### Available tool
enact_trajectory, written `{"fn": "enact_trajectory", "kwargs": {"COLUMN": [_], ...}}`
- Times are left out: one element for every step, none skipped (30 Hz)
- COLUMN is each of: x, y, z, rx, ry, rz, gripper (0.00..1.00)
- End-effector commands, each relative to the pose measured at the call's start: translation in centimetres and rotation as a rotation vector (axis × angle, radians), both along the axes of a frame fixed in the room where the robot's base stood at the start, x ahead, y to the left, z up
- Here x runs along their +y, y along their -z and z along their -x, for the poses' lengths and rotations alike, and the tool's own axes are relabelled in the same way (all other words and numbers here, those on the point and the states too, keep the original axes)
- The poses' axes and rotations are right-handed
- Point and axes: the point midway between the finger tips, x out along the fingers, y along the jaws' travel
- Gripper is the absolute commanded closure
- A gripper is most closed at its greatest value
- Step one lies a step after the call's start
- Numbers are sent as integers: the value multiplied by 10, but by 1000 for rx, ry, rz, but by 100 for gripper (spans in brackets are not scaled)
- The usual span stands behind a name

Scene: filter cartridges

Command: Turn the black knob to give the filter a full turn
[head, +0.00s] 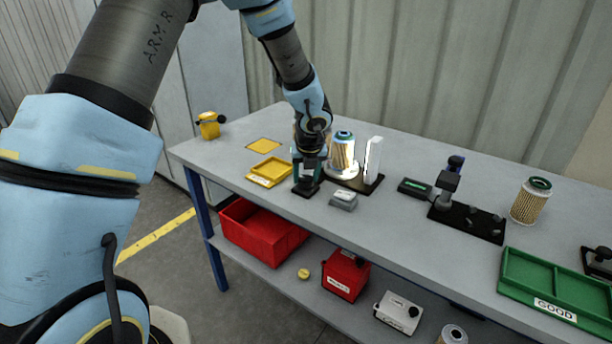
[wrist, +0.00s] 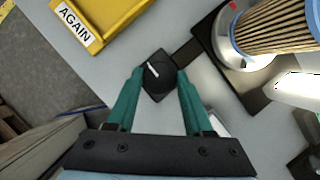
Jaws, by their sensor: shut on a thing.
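The black knob (wrist: 158,73) with a white pointer line sits on a small dark base, joined by a dark strip to the turntable stand. In the wrist view my gripper (wrist: 155,78) has its two teal fingers closed on the knob's sides. In the head view my gripper (head: 307,172) reaches down over the knob from above, and the knob itself is mostly hidden. The pleated filter (wrist: 272,35) stands upright on the round light plate (wrist: 226,50). In the head view the filter (head: 342,152) stands just right of my gripper, beside a bright upright lamp panel (head: 373,160).
A yellow tray (head: 268,171) marked AGAIN lies left of the knob. A small grey box (head: 343,200) sits close in front of it. Further right are a black fixture (head: 468,220), another filter (head: 530,202) and a green GOOD tray (head: 553,283).

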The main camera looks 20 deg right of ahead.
Motion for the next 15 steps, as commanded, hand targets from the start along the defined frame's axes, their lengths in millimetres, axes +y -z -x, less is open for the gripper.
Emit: {"fn": "enact_trajectory", "kwargs": {"x": [0, 0, 0, 0, 0, 0, 0, 0, 0, 0, -1, -1, -1, -1, -1], "y": [0, 0, 0, 0, 0, 0, 0, 0, 0, 0, 0, 0, 0, 0, 0], "z": [0, 0, 0, 0, 0, 0, 0, 0, 0, 0, 0, 0, 0, 0, 0], "rx": [0, 0, 0, 0, 0, 0, 0, 0, 0, 0, 0, 0, 0, 0, 0], "ry": [0, 0, 0, 0, 0, -2, -3, -7, -11, -17, -23, -34, -44, -58, -78], "rz": [0, 0, 0, 0, 0, 0, 0, 0, -1, -1, 0, -1, 0, 0, 1], "gripper": [96, 99, 100, 100, 100, 100, 100, 100, 100, 100, 100, 100, 100, 100, 100]}}
